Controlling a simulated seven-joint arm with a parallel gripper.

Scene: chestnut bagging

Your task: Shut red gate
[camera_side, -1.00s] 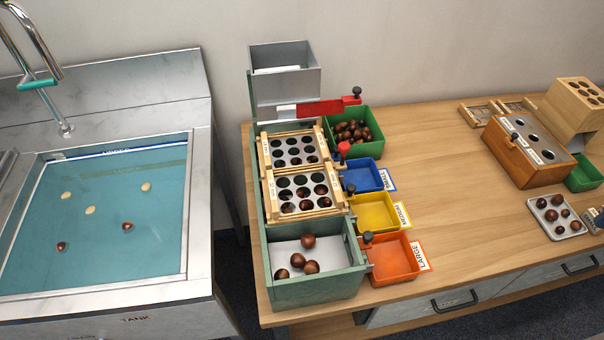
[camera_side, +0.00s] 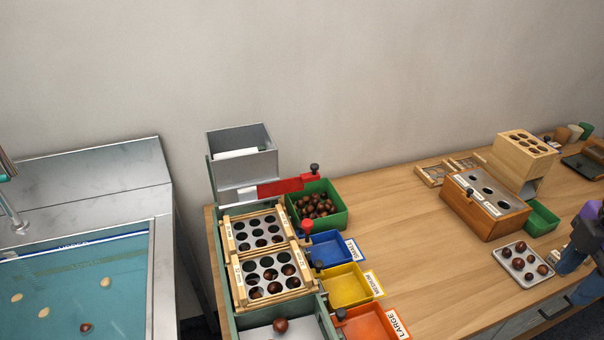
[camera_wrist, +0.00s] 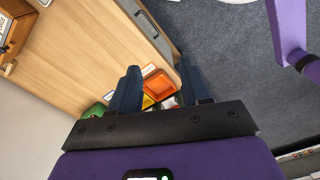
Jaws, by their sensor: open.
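The red gate (camera_side: 280,187) is a flat red slide under the grey hopper (camera_side: 242,153) at the back of the sorter. It sticks out to the right of the hopper, over the edge of the green bin, and a black knob (camera_side: 314,168) stands on its outer end. My gripper (camera_wrist: 161,88) is open and empty in the wrist view, with its two dark blue fingers spread apart. In the side view its blue fingers (camera_side: 580,270) show at the right edge, partly cut off, far from the red gate. The gate cannot be made out in the wrist view.
Under the hopper are two wooden-framed hole plates (camera_side: 266,272) with chestnuts. Beside them stand a green bin of chestnuts (camera_side: 340,217) and blue (camera_side: 332,250), yellow (camera_side: 347,289) and orange (camera_side: 372,326) trays.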

